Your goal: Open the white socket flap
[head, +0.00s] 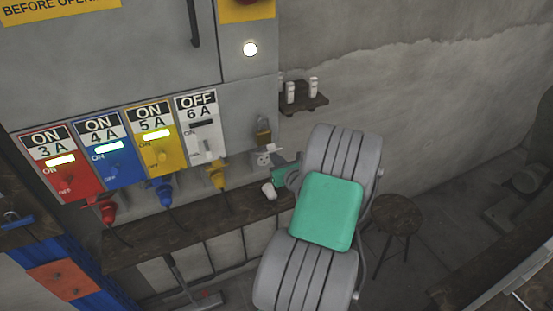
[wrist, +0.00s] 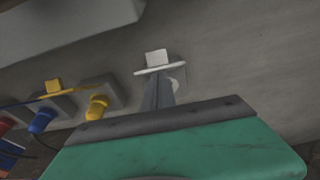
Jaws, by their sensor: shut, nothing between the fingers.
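The white socket (head: 264,159) is on the grey wall below the white breaker panel, and its round face shows dark holes. Its white flap (wrist: 160,69) is seen nearly edge-on in the wrist view and stands out from the wall, looking raised. My gripper (wrist: 158,80) is shut and empty, with its fingertips just under the flap. I cannot tell if they touch it. The fingers hide part of the socket face (wrist: 179,86). In the head view my gripper (head: 283,161) is right beside the socket.
Red (head: 108,211), blue (head: 165,192) and yellow (head: 218,176) plugs sit in the neighbouring sockets to the left. The white breaker panel (head: 200,128) reads OFF. A padlock (head: 263,131) hangs above the white socket. A white plug-like piece (head: 269,190) is on the wooden shelf (head: 205,221) below.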

